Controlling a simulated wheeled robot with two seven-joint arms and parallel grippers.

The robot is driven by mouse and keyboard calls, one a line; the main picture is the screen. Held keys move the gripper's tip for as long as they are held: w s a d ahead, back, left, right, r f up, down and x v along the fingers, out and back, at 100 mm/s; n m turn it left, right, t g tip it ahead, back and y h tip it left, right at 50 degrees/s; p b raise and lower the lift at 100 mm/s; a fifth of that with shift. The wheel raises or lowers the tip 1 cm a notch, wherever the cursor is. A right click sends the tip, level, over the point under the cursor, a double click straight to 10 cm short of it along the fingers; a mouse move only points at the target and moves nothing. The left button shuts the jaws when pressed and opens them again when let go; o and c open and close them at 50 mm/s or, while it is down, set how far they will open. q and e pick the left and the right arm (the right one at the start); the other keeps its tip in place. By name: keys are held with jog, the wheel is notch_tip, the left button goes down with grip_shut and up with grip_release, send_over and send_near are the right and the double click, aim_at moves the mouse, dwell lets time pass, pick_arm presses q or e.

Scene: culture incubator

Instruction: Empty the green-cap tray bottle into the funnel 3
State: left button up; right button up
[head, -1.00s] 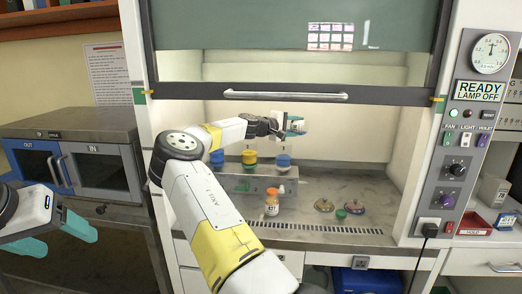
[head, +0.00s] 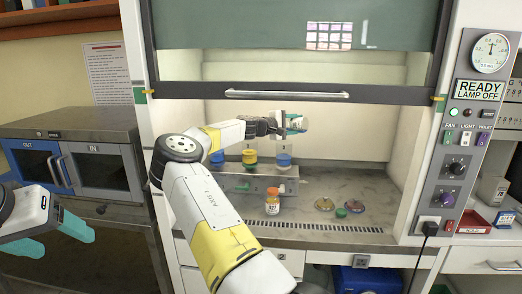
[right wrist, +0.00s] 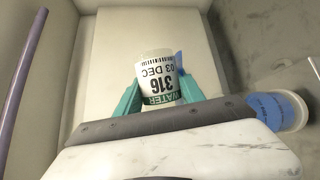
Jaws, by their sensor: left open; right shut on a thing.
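My right gripper (right wrist: 160,98) is shut on a white-labelled bottle (right wrist: 158,72), marked 316, WATER and 03 DEC with a green band. In the head view this bottle (head: 296,121) is held in the air above the right end of the funnel rack (head: 237,184); it looks tipped over. Whether liquid flows is not visible. The rack carries a blue funnel at the left (head: 217,157), a yellow funnel (head: 249,158) and a blue funnel at the right (head: 284,160). A green cap (head: 341,212) lies on the hood floor. My left gripper (head: 52,238) is open and empty, outside the hood.
An orange-capped bottle (head: 272,203) stands in front of the rack. Two round dishes (head: 324,204) (head: 354,206) lie to its right. The raised sash (head: 290,95) hangs above my right arm. The incubator (head: 70,160) stands at the left.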

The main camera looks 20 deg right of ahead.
jog(key=shift+w+a+r+n+h+p, duration=0.15)
jog(key=shift+w+r+n+h+p, duration=0.2)
jog(key=shift+n, duration=0.35)
jog(key=shift+a+r+n+h, duration=0.15)
jog(key=shift+n+h, duration=0.3)
jog(key=shift+n, duration=0.25)
dwell(0.6)
jog(key=shift+w+a+r+n+t+h, duration=0.2)
jog(key=shift+w+n+h, duration=0.1)
jog(key=shift+n, duration=0.5)
jog(key=shift+w+a+r+n+t+h, duration=0.1)
jog(key=shift+w+r+n+h, duration=0.15)
jog(key=shift+n, duration=0.55)
dwell(0.6)
jog(key=shift+p, duration=0.3)
dwell(0.6)
